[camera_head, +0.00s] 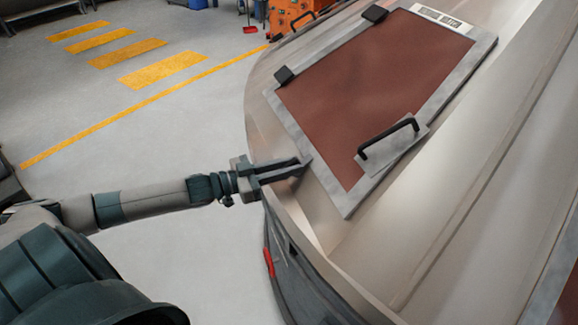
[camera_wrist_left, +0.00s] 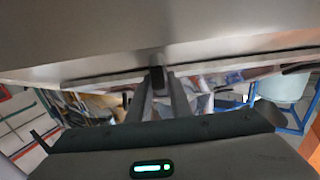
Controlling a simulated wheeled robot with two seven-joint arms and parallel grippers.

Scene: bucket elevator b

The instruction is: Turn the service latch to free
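My left gripper (camera_head: 302,165) reaches in from the left, its fingertips at the near left edge of the brown hatch panel on the metal housing (camera_head: 335,235). The left wrist view shows the two fingers (camera_wrist_left: 158,90) with a small grey piece with a dark end (camera_wrist_left: 157,76) between their tips, against the metal surface. It looks like the service latch, but its marking and angle cannot be read. In the head view the fingers hide it. Whether they press on it or only stand around it cannot be told. My right gripper is not in view.
The brown hatch panel (camera_head: 350,90) has a grey frame, two black hinges and a black handle (camera_head: 388,136) on a plate, close to the right of my gripper. Yellow stripes (camera_head: 162,70) mark the open floor at the left. An orange machine (camera_head: 288,14) stands behind.

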